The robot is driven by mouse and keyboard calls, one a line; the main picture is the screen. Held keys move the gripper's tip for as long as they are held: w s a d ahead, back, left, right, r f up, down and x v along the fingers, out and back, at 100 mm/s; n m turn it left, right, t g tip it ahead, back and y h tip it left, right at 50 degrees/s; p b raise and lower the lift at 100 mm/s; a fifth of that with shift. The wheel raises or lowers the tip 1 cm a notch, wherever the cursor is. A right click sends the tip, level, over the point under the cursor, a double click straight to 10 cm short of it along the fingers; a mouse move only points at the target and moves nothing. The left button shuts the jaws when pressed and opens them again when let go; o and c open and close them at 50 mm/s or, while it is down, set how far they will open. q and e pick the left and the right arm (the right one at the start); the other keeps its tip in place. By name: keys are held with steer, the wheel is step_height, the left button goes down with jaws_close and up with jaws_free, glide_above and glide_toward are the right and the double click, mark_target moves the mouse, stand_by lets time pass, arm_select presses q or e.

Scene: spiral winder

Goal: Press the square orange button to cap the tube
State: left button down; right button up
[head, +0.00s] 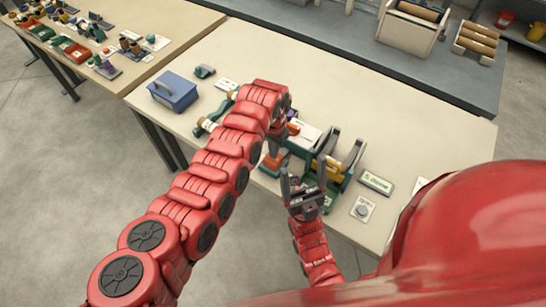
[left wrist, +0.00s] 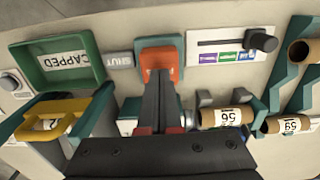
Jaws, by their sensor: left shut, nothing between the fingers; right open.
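The square orange button (left wrist: 160,57) sits on a teal base in the left wrist view, near the middle top. My left gripper (left wrist: 161,77) is shut and empty. Its dark fingertips overlap the near part of the orange button; I cannot tell whether they touch it. A brown tube (left wrist: 222,117) with a label reading 56 lies in grey cradles just right of the fingers. My right gripper (head: 303,180) is open and empty at the table's front edge, fingers pointing up.
A green tray (left wrist: 92,75) labelled CAPPED and a yellow handle (left wrist: 58,112) lie left of the button. A slider panel (left wrist: 232,45) and a tube labelled 59 (left wrist: 290,125) lie right. A blue box (head: 173,92) stands at the table's left; the back right is clear.

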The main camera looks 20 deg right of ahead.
arm_select(q)
steer(key=shift+s+f+b, duration=0.1)
steer(key=shift+f+b, duration=1)
steer(key=shift+f, duration=0.4)
steer(key=shift+r, duration=0.2)
steer(key=shift+r+p, duration=1.1)
steer(key=shift+r, duration=0.3)
steer(key=shift+r+p, duration=0.7)
steer(key=shift+r, duration=0.75)
steer(key=shift+r+p, duration=0.35)
steer(key=shift+r, duration=0.75)
steer(key=shift+f, duration=0.15)
